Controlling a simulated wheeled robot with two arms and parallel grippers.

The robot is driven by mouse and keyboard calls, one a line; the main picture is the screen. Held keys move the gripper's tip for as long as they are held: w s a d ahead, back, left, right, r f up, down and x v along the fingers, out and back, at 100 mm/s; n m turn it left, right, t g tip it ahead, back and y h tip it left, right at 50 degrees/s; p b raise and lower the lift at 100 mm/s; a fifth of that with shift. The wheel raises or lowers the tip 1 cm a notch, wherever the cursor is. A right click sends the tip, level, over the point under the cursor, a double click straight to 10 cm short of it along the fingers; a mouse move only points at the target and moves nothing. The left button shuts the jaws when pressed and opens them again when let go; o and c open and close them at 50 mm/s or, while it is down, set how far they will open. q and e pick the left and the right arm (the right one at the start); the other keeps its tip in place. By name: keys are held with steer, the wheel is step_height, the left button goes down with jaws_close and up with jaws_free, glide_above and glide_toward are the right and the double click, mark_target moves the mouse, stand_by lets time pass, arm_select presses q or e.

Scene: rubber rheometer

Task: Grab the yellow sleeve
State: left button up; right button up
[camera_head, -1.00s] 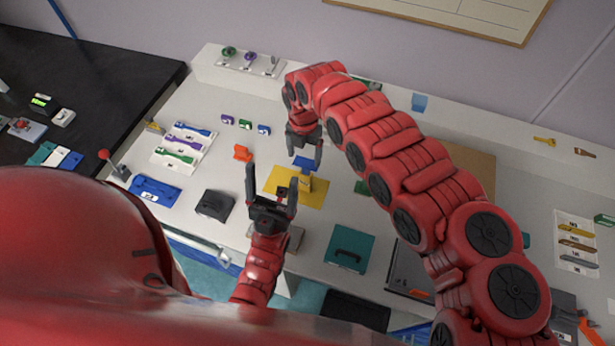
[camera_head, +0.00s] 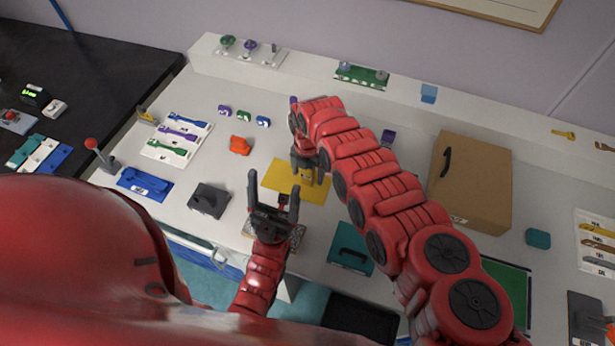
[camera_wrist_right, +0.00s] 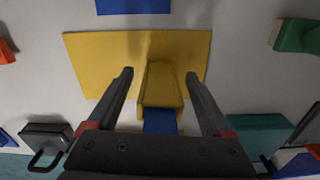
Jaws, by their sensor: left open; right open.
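In the right wrist view, the yellow sleeve (camera_wrist_right: 161,84) stands over the yellow mat (camera_wrist_right: 95,52), with a blue part (camera_wrist_right: 160,121) at its near end. My right gripper (camera_wrist_right: 158,73) is open, with one finger on each side of the sleeve and a visible gap to each. In the head view, my right gripper (camera_head: 308,172) is low over the yellow mat (camera_head: 284,178), and the sleeve is mostly hidden by it. My left gripper (camera_head: 273,192) is open and empty, in front of the mat.
A blue block (camera_wrist_right: 133,5) lies beyond the mat. An orange piece (camera_head: 240,145) and a dark grey block (camera_head: 209,199) are left of it. A teal case (camera_head: 350,247) is at front right. A cardboard box (camera_head: 470,185) stands right of my right arm.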

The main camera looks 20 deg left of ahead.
steer(key=shift+s+r, duration=0.1)
steer(key=shift+r, duration=0.05)
jaws_close()
stand_by(0.4)
